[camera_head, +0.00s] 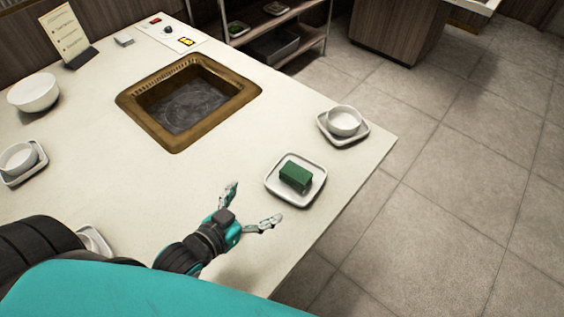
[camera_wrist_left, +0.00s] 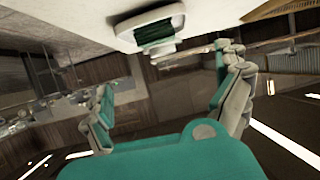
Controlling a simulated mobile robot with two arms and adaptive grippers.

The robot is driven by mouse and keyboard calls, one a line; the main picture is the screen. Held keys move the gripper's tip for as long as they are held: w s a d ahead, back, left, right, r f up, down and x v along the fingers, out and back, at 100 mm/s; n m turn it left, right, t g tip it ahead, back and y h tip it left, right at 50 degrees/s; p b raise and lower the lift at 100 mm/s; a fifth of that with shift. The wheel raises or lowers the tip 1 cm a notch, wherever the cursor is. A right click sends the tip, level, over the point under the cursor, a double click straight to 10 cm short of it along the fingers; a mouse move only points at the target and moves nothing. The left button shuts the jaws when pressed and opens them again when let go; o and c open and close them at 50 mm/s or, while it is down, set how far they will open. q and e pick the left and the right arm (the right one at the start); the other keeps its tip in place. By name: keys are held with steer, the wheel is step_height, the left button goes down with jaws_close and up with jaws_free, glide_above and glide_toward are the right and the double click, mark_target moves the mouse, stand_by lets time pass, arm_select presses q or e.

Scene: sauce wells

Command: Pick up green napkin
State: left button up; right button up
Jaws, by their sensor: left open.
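The green napkin (camera_head: 296,176) is a small folded block on a white square plate (camera_head: 272,187) near the table's right edge in the head view. In the left wrist view the napkin (camera_wrist_left: 154,35) shows at the top, on its plate. My left gripper (camera_head: 248,204) is open, its fingers spread, with nothing between them. It is to the left of and nearer than the plate, apart from the napkin. My right gripper is not in view.
A white bowl on a saucer (camera_head: 343,121) stands behind the plate. A sunken brass-framed well (camera_head: 188,100) is in the table (camera_head: 270,130). Another bowl (camera_head: 34,93) and a menu stand (camera_head: 67,36) are at left. The tabletop between well and plate is clear.

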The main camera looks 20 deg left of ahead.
arm_select(q)
glide_toward(295, 174)
steer(key=p+x, duration=0.1)
steer(key=x, duration=0.2)
steer(key=shift+w+r, duration=0.1)
steer(key=shift+w, duration=0.1)
steer(key=shift+w+d, duration=0.15)
steer(key=shift+w, duration=0.25)
steer(key=x, duration=0.4)
steer(key=shift+w+f+p, duration=0.15)
steer(key=shift+f+p, duration=0.15)
steer(key=shift+f, duration=0.05)
steer(key=shift+w+d+f, duration=0.1)
steer(key=shift+w+f, duration=0.05)
steer(key=shift+w, duration=0.05)
steer(key=c, duration=0.7)
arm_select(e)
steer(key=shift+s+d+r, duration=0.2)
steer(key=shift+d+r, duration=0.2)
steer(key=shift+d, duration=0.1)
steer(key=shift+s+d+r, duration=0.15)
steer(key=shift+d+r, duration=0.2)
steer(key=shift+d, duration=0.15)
